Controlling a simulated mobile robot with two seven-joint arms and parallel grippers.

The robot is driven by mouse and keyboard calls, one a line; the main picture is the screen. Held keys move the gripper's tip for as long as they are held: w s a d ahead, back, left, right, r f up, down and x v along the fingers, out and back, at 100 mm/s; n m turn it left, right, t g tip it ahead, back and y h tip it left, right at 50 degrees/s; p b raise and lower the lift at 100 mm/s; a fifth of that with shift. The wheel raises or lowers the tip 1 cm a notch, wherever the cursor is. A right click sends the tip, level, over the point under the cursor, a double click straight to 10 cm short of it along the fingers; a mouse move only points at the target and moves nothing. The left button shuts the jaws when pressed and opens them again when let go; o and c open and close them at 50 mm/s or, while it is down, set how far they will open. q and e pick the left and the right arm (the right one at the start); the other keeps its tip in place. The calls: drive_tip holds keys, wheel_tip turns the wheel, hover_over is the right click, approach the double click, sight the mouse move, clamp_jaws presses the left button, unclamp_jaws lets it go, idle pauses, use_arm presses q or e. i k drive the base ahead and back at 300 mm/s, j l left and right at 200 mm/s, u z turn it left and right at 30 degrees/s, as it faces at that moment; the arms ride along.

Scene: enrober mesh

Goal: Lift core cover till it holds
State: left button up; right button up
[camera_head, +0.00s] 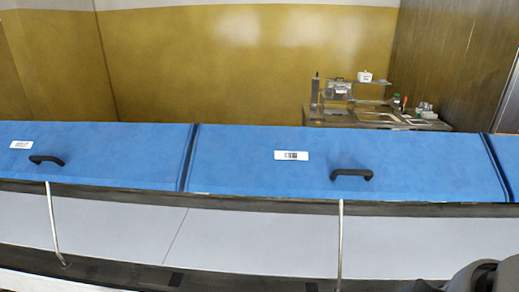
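Two blue covers lie side by side across the view, a left one (95,152) and a middle one (345,150). Each has a white label and a black bar handle near its front edge. The left cover has its label (21,145) and handle (46,160); the middle cover has its label (291,155) and handle (352,174). The print is too small to read, so I cannot tell which is the core cover. No gripper is in view. A dark rounded part at the bottom right corner seems to be my own arm.
A thin metal rod (52,222) stands below the left cover, another (340,245) below the middle one. Pale grey panels (250,240) run beneath the covers. A third blue cover (506,155) shows at the right edge. A cluttered workbench (385,118) stands behind.

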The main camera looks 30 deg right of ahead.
sight(352, 164)
drive_tip(key=z, duration=1.65)
drive_tip(key=i+l, duration=0.55)
drive_tip(key=i+l+z, duration=0.1)
drive_tip(key=i+l, duration=0.45)
drive_tip(key=i, duration=0.1)
